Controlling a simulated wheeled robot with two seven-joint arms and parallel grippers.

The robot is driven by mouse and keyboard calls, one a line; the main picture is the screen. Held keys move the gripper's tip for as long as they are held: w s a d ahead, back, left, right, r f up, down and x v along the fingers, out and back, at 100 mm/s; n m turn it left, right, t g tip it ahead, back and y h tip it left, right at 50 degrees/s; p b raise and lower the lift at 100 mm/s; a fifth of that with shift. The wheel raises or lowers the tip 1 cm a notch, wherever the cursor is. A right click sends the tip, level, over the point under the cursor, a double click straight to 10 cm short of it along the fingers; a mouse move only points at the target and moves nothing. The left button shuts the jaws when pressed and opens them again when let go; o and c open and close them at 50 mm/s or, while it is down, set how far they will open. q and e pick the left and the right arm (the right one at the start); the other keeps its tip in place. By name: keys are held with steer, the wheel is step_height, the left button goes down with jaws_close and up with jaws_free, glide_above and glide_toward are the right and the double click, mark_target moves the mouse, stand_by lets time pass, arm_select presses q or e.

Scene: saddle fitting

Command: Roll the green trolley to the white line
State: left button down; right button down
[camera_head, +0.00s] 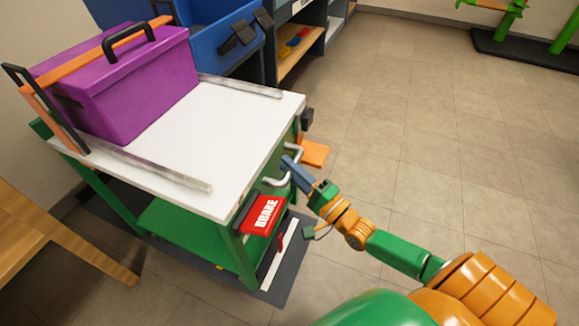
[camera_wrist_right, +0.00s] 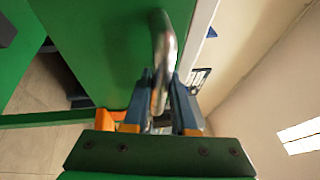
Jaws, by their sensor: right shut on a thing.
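The green trolley (camera_head: 170,235) has a white top (camera_head: 230,125) and stands at left in the head view. A bent metal handle (camera_head: 280,181) sticks out from its end. My right gripper (camera_head: 292,166) is shut on this handle. In the right wrist view the two blue fingers (camera_wrist_right: 162,92) close around the handle bar (camera_wrist_right: 163,45), beside the trolley's green panel (camera_wrist_right: 95,45). A white line (camera_head: 280,252) lies on a dark mat (camera_head: 295,268) by the trolley's near corner. My left gripper is not in view.
A red brake pedal or lever marked BRAKE (camera_head: 265,213) sits at the trolley's corner. A purple toolbox (camera_head: 140,85) rides on top, with an orange bar over it. A wooden table (camera_head: 50,235) is at left, blue bins (camera_head: 225,30) behind. Tiled floor (camera_head: 440,130) at right is open.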

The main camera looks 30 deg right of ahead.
steer(key=c, duration=0.7)
jaws_free()
steer(key=shift+s, duration=0.15)
arm_select(q)
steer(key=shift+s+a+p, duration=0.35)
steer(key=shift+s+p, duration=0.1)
steer(key=shift+p, duration=0.1)
arm_select(e)
steer(key=v, duration=0.7)
